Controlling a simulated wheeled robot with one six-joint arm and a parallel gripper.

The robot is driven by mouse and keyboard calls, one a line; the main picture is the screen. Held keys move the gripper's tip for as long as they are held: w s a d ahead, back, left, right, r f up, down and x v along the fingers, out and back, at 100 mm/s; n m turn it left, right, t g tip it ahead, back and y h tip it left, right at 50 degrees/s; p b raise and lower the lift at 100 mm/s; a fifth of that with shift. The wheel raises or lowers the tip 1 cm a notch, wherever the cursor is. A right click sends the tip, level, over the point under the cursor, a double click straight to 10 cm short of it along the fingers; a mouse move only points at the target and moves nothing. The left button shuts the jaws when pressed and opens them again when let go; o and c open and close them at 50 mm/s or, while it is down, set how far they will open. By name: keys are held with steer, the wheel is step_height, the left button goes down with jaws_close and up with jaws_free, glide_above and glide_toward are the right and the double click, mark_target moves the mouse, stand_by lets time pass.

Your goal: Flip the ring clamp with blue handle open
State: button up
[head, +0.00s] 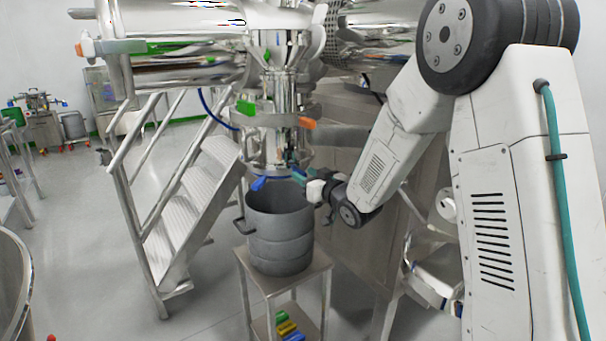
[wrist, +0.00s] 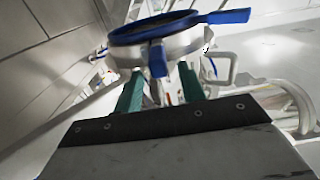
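The ring clamp is a pale metal band (wrist: 185,44) with blue on its rim, high in the wrist view. Its long blue handle (wrist: 228,17) sticks out to the right there, and a shorter blue tab (wrist: 158,60) points towards me. In the head view the blue handle (head: 259,183) shows under the steel column, above the pot (head: 279,240). My gripper (wrist: 160,82) has its two green fingers apart, one on each side of the blue tab. I cannot tell whether they touch the clamp. In the head view my gripper (head: 294,164) is at the column's lower right, partly hidden.
The grey pot stands on a small steel table (head: 294,277) below the column. Another clamp with green (head: 246,108) and orange (head: 307,123) parts sits higher up. Metal stairs (head: 190,205) stand to the left. A steel cabinet is behind my arm.

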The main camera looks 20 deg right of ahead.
steer(key=shift+x, duration=1.05)
jaws_close()
steer(key=shift+a, duration=0.1)
